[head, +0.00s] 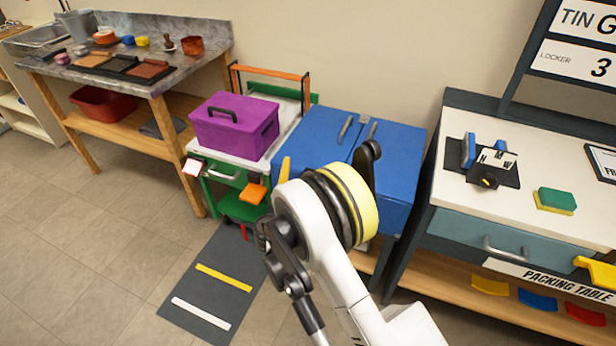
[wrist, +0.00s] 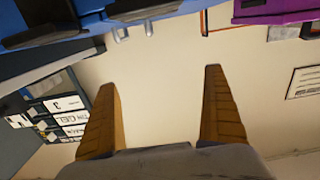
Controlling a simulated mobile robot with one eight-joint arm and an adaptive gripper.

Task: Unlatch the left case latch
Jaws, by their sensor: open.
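A blue case-like box (head: 400,155) stands right of the green cart, with two grey handle-like parts (head: 346,128) on its top. Its edge shows at the top left of the wrist view (wrist: 70,22), with dark bars (wrist: 45,38) along it. I cannot tell which part is the left latch; my arm hides much of the box's front in the head view. My gripper (wrist: 160,78) is open, its two orange-brown fingers wide apart with only wall behind the gap. In the head view it is mostly hidden behind my wrist. It touches no latch that I can see.
A purple box (head: 225,135) with a dark handle sits on the green cart (head: 225,178) to the left. A packing table (head: 450,205) stands close on the right. A workbench (head: 155,88) is at the back left. Floor is open at the front left.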

